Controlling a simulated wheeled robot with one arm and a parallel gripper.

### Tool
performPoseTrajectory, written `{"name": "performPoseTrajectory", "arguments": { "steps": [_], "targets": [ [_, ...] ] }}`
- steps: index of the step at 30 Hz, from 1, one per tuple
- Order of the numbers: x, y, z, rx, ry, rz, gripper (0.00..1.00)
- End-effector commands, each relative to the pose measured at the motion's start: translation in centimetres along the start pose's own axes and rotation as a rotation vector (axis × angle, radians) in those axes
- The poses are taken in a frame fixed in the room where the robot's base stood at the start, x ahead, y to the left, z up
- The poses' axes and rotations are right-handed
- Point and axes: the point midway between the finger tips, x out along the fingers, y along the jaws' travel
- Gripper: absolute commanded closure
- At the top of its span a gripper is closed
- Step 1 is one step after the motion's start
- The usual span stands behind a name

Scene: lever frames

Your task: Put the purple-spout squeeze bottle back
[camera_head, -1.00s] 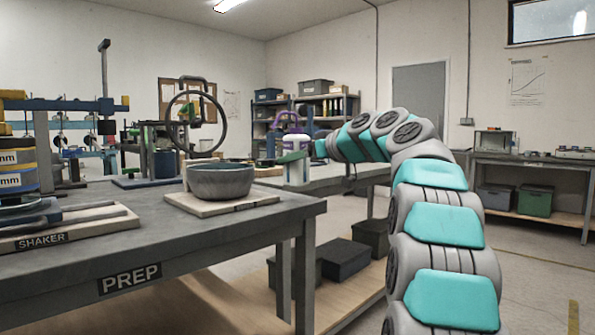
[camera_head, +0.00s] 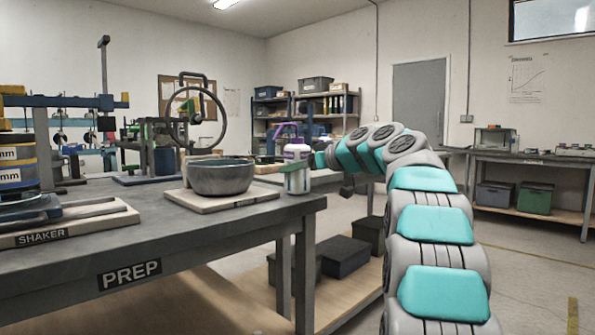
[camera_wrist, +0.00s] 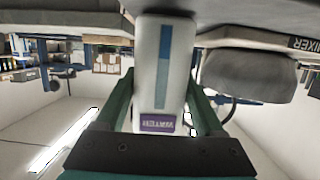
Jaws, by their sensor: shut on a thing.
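The squeeze bottle (camera_head: 297,176) is white with a purple collar and a bent purple spout. It is upright at the right end of the PREP table, just right of the grey bowl; whether its base touches the tabletop I cannot tell. My gripper (camera_head: 292,163) reaches in from the right and is shut on the bottle. In the wrist view the bottle (camera_wrist: 163,75), with a blue stripe and a purple label, sits between the two green fingers.
The grey bowl (camera_head: 221,176) stands on a light board (camera_head: 258,195) on the PREP table (camera_head: 200,227). A SHAKER board (camera_head: 90,221) and sieves (camera_head: 22,165) are at the left. Dark boxes (camera_head: 345,256) lie on the shelf below. Floor at right is free.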

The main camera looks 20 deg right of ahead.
Motion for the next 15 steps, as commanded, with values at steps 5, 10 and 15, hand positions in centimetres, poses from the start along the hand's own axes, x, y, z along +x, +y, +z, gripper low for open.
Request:
{"name": "performPoseTrajectory", "arguments": {
  "steps": [5, 10, 15],
  "targets": [
    [0.01, -0.03, 0.04, 0.0, 0.001, 0.0, 0.61],
    [0.04, -0.04, 0.15, 0.0, 0.001, -0.001, 0.61],
    [0.13, -0.02, 0.48, 0.0, 0.0, 0.0, 0.28]
  ]
}}
